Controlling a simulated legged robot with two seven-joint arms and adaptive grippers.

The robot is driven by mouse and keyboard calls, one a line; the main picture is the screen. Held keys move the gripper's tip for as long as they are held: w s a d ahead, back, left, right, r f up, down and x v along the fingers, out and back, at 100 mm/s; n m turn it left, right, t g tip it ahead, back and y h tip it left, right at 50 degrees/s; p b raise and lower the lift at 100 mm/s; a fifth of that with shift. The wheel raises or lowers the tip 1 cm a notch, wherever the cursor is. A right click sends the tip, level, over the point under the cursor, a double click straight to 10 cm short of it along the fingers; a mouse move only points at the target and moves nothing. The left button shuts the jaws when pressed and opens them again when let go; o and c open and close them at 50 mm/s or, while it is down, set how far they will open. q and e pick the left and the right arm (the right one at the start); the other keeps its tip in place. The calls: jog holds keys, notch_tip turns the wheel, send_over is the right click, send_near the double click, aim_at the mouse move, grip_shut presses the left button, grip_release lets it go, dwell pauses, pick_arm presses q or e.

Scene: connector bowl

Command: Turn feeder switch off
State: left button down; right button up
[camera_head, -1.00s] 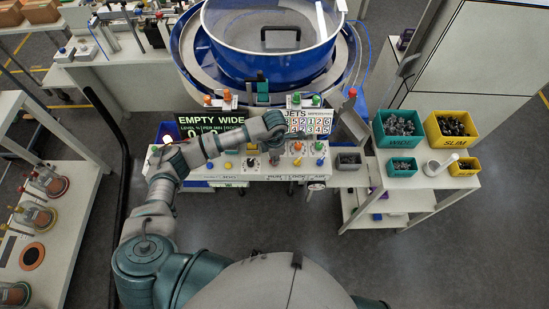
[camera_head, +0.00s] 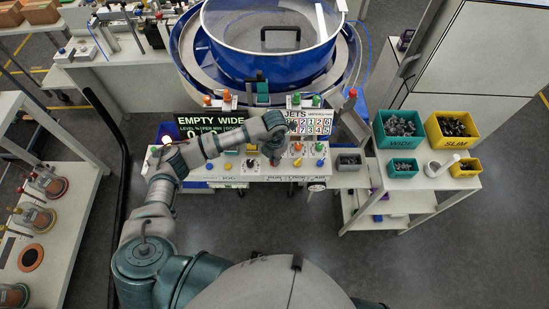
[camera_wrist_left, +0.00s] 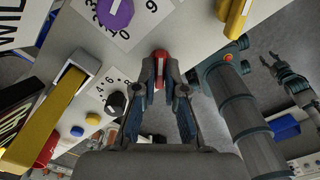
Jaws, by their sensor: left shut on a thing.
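The control panel (camera_head: 228,172) stands in front of the blue bowl feeder (camera_head: 268,62). My left gripper (camera_head: 274,158) reaches down to the panel's front, right of its middle. In the left wrist view my left gripper (camera_wrist_left: 160,68) is shut on a small red switch handle (camera_wrist_left: 160,56), which sits between the fingertips. The switch's base and label are mostly hidden, so I cannot read its setting.
A black knob (camera_wrist_left: 116,103) and a yellow button (camera_wrist_left: 93,118) are close by. A shelf cart (camera_head: 425,180) with green and yellow bins stands at right.

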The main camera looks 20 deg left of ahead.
pick_arm(q)
jog(key=shift+w+r, duration=0.15)
jog(key=c, duration=1.2)
grip_release()
jog(key=shift+c, duration=0.2)
notch_tip(320, 180, up, 12)
jog(key=shift+f, duration=0.2)
